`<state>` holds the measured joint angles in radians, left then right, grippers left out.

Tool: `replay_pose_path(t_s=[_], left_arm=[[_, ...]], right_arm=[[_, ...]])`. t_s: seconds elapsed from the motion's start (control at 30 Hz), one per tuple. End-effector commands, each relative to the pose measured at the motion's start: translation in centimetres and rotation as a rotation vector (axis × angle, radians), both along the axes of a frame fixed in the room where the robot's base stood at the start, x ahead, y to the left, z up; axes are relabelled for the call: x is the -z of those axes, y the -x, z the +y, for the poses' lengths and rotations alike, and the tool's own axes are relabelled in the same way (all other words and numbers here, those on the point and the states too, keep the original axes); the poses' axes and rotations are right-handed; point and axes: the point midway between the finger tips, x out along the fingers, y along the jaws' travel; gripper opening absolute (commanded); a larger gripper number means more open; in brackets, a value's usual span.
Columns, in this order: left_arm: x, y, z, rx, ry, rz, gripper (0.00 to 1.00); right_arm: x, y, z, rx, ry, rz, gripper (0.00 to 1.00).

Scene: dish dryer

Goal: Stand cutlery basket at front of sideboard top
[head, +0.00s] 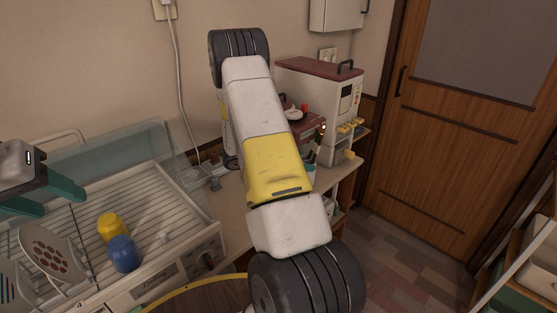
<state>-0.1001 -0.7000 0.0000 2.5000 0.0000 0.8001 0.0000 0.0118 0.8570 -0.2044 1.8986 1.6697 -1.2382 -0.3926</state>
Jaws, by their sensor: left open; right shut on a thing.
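A small teal-and-white piece (311,172) shows at the right edge of my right arm, with thin dark and reddish handles rising above it. It looks like the cutlery basket, but most of it is hidden behind the arm. I cannot tell whether it touches the sideboard top (345,164). My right arm crosses the middle of the view, and its gripper is hidden behind it. My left gripper (40,200) is open and empty at the left edge, above the dish dryer (180,212).
The dryer holds a yellow cup (111,228), a blue cup (123,254) and plates (52,250) under a raised clear lid (115,160). A cream appliance (336,105) and a dark red one (309,124) stand on the sideboard. A wooden door (455,150) is at right.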

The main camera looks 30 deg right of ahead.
Motion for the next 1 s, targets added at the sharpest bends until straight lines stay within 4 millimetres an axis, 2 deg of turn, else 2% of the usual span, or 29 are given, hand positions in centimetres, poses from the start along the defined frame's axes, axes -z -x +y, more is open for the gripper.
replay_pose_path(t_s=[0.2,0.57,0.6,0.7,1.0], left_arm=[[0.0,0.0,0.0,0.000,0.000,0.000,0.53],[0.0,0.0,0.0,0.000,0.000,0.000,0.53],[0.0,0.0,0.0,0.000,0.000,0.000,0.53],[0.0,0.0,0.0,0.000,0.000,0.000,0.53],[0.0,0.0,0.0,0.000,0.000,0.000,0.53]], right_arm=[[3.0,0.2,0.1,0.000,-0.001,0.005,0.00],[3.4,0.2,0.1,0.000,0.000,0.003,0.00],[3.4,0.2,0.1,0.000,-0.001,0.003,0.65],[3.4,0.2,0.1,0.000,-0.001,0.003,0.81],[3.3,0.1,0.1,0.000,-0.001,0.002,0.81]])
